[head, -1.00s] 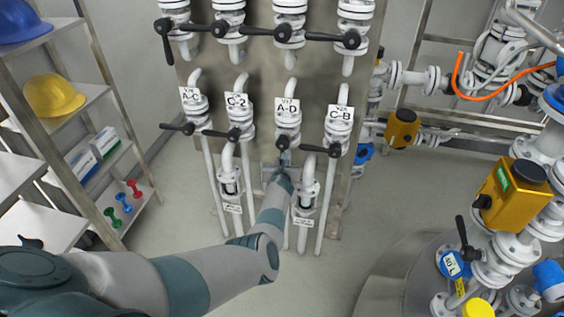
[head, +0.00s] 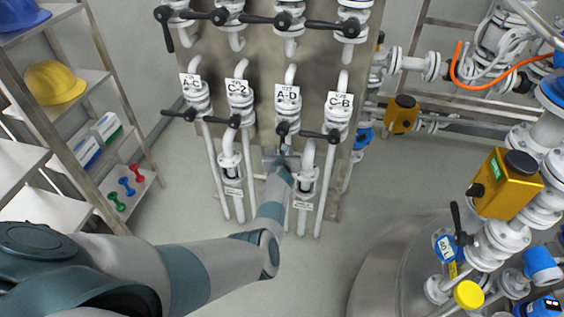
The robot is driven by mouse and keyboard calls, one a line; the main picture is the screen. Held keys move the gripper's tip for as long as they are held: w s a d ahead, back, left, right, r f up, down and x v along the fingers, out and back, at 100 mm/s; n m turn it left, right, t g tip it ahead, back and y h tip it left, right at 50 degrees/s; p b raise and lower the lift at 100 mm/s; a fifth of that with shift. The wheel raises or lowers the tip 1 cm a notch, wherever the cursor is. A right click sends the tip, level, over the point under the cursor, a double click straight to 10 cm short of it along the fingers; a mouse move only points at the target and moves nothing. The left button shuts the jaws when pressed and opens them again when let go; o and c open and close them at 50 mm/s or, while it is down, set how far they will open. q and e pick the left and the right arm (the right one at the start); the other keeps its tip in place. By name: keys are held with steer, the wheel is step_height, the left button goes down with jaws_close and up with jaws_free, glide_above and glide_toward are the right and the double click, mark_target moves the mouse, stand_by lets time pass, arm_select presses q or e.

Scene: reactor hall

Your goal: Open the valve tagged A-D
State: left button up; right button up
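The valve tagged A-D (head: 288,110) is a white valve in the lower row on the steel panel, third from the left. Its white tag (head: 288,94) sits above the black handle (head: 283,129). My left gripper (head: 281,159) is at the end of the arm coming in from the left, just below the hub. Its fingers are small and partly hidden by the wrist, so contact and opening cannot be told. My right gripper is out of view.
Another row of valves (head: 285,18) is above. Shelves with helmets (head: 54,83) stand left; yellow-boxed piping (head: 505,182) stands right. Floor in front is clear.

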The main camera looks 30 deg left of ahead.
arm_select(q)
steer(key=p+v, duration=0.5)
steer(key=v, duration=0.9)
steer(key=shift+d, duration=0.25)
